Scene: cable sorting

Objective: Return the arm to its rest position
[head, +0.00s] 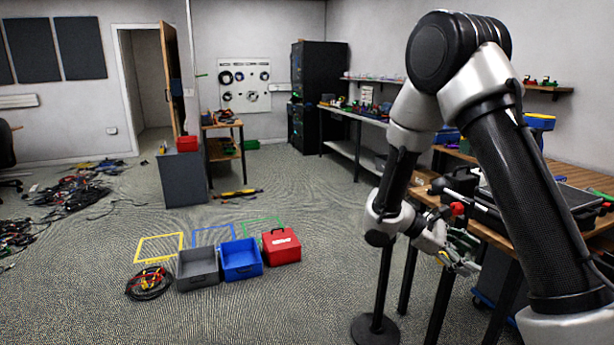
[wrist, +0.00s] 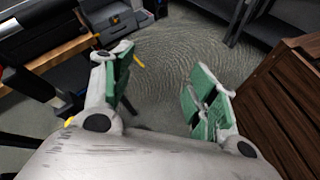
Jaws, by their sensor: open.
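My arm (head: 515,170) rises at the right of the head view, bends at the top and hangs down to my gripper (head: 455,260). My gripper is beside the edge of the wooden workbench, in front of dark table legs. In the wrist view my gripper (wrist: 165,100) has its two green-padded fingers spread wide apart. Nothing is between them; carpet shows through the gap.
The workbench (head: 575,175) at right carries a black case. A round-based dark stand (head: 375,328) is below the gripper. Grey (head: 197,269), blue (head: 241,260) and red (head: 281,246) boxes and a cable coil (head: 149,283) sit on the floor. Cable heaps lie left; mid-floor is clear.

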